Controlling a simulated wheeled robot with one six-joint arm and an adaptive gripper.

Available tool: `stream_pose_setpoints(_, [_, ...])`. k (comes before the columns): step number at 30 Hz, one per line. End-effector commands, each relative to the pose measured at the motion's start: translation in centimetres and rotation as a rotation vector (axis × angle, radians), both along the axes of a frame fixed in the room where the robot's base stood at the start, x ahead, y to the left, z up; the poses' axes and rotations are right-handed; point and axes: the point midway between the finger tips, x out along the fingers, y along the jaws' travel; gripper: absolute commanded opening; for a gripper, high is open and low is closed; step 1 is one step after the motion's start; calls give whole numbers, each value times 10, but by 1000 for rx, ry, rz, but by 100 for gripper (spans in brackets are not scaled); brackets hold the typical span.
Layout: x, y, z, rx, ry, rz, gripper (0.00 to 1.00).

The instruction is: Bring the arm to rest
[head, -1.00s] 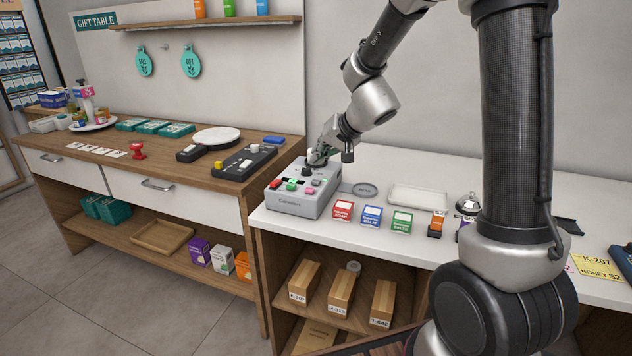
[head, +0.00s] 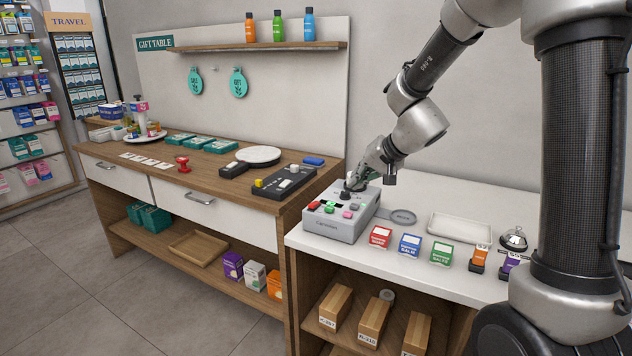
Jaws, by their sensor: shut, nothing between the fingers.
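My arm reaches from the right side of the head view over the white counter (head: 420,262). My gripper (head: 352,186) is shut and empty, pointing down at the top back of the grey button box (head: 333,228). The box carries a dark knob or lever at the gripper and several coloured buttons on its top. Whether the fingertips touch the knob cannot be told at this size.
The wooden gift table (head: 226,172) stands left, with a black switch panel (head: 284,182).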

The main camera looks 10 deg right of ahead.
Motion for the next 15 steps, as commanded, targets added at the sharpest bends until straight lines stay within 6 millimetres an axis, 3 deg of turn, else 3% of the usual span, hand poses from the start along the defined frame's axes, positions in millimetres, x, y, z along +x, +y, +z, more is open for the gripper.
stream_pose_setpoints(2, [-30, -2, -17, -4, 98, 47, 0])
stream_pose_setpoints(5, [-80, -11, -17, -37, 205, 118, 0])
stream_pose_setpoints(11, [-180, -54, 9, -189, 343, 213, 0])
stream_pose_setpoints(15, [-248, -95, 33, -345, 383, 237, 0])
